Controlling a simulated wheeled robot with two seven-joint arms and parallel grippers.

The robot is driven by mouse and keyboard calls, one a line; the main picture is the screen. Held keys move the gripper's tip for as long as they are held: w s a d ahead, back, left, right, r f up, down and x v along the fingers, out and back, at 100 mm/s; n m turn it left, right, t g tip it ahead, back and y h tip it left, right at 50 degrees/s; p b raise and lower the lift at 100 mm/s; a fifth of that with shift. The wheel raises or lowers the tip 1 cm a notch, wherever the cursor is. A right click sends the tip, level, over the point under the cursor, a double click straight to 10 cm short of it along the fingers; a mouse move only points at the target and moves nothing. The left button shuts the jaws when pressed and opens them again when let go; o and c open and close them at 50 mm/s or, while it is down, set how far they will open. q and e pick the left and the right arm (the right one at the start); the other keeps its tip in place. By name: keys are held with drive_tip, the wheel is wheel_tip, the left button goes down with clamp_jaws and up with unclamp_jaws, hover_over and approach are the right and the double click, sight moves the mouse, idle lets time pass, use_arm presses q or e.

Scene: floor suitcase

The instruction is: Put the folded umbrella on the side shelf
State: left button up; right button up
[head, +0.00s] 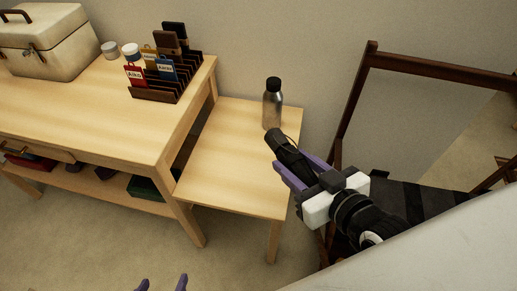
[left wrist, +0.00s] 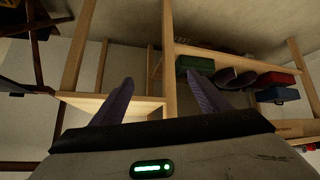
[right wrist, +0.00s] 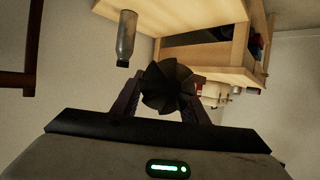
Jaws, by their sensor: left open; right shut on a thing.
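The black folded umbrella (head: 286,152) is held by my right gripper (head: 297,169), whose purple fingers are shut around it. In the head view it appears over the right edge of the side shelf (head: 225,150), tilted; I cannot tell its height above the top. In the right wrist view the umbrella's pleated end (right wrist: 168,88) is between the fingers. The side shelf is a low light-wood table beside the desk. My left gripper (head: 160,284) shows only its open, empty fingertips at the bottom edge; its open fingers also show in the left wrist view (left wrist: 161,98).
A metal bottle (head: 272,104) with a black cap stands at the shelf's back right. The taller desk (head: 110,110) holds a case (head: 45,45), jars and an organizer (head: 165,80). A dark wooden frame (head: 350,105) stands right. The shelf's left and front are clear.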

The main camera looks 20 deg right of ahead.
drive_tip(key=w+f+n+y+b, duration=0.3)
drive_tip(key=w+f+y+b, duration=0.1)
drive_tip(key=f+b, duration=0.25)
drive_tip(key=n+g+y+b, duration=0.6)
drive_tip(key=n+b, duration=0.1)
drive_tip(key=b, duration=0.3)
hover_over(237, 185)
wheel_tip(237, 185, down, 9)
drive_tip(key=shift+f, duration=0.1)
wheel_tip(237, 185, down, 4)
drive_tip(key=shift+f+b, duration=0.25)
drive_tip(key=shift+b, duration=0.35)
use_arm(q)
drive_tip(key=w+d+f+m+g+h, duration=0.1)
drive_tip(key=d+f, duration=0.3)
drive_tip(key=f, duration=0.7)
drive_tip(key=shift+w+d+f+h, duration=0.2)
drive_tip(key=shift+w+f+h, duration=0.1)
drive_tip(key=shift+w+f, duration=0.1)
use_arm(e)
drive_tip(key=shift+f, duration=0.35)
use_arm(q)
drive_tip(key=shift+r, duration=0.1)
